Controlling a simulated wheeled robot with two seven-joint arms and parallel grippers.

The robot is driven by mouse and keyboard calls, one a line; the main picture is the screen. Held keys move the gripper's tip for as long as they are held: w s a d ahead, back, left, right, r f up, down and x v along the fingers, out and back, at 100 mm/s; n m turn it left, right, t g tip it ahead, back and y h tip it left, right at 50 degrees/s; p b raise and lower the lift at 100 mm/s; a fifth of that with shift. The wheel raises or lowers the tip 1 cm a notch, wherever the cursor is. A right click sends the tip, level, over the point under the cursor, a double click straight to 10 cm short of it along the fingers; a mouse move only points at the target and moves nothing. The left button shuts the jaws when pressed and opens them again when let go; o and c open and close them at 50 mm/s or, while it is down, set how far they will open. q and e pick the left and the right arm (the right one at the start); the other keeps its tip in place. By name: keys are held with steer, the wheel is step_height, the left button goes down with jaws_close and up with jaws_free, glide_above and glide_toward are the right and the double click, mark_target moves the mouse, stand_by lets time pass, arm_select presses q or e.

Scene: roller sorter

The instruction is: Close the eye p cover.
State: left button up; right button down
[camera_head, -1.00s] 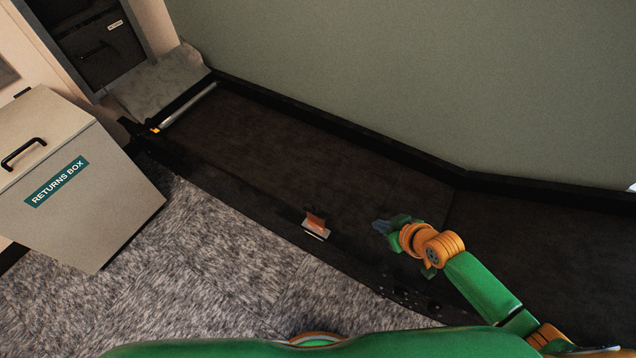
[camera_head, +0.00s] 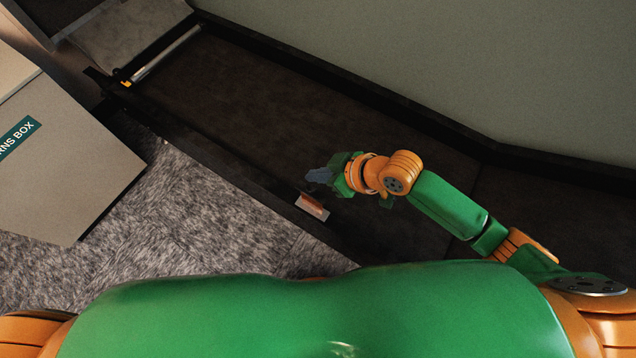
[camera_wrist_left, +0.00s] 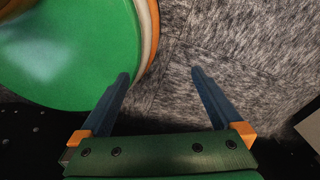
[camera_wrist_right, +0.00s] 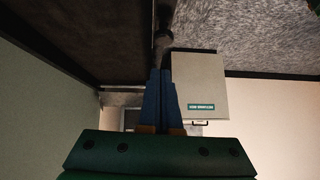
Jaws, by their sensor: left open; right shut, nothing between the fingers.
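A small orange piece with a silver plate (camera_head: 313,206), perhaps the eye p cover, sits on the dark near rail of the conveyor. No label on it is readable, and I cannot tell whether it is open or closed. My right gripper (camera_head: 320,175) is shut and empty, above the dark belt just beyond the orange piece and apart from it. Its closed blue fingers also show in the right wrist view (camera_wrist_right: 162,75). My left gripper (camera_wrist_left: 161,73) is open and empty over grey carpet, outside the head view.
The dark conveyor belt (camera_head: 250,110) runs along a grey-green wall (camera_head: 480,70). A silver roller (camera_head: 165,55) crosses its far left end. A beige returns box (camera_head: 65,165) stands at left on grey carpet (camera_head: 220,220). The belt beyond my right gripper is clear.

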mark_target(318, 193)
step_height(318, 193, down, 3)
steer(key=shift+s+r+b, duration=0.1)
steer(key=shift+s+b, duration=0.05)
steer(key=shift+b, duration=0.15)
steer(key=shift+f, duration=0.3)
arm_select(q)
steer(key=shift+w+a+f, duration=0.5)
steer(key=shift+a+f, duration=0.05)
steer(key=shift+f, duration=0.05)
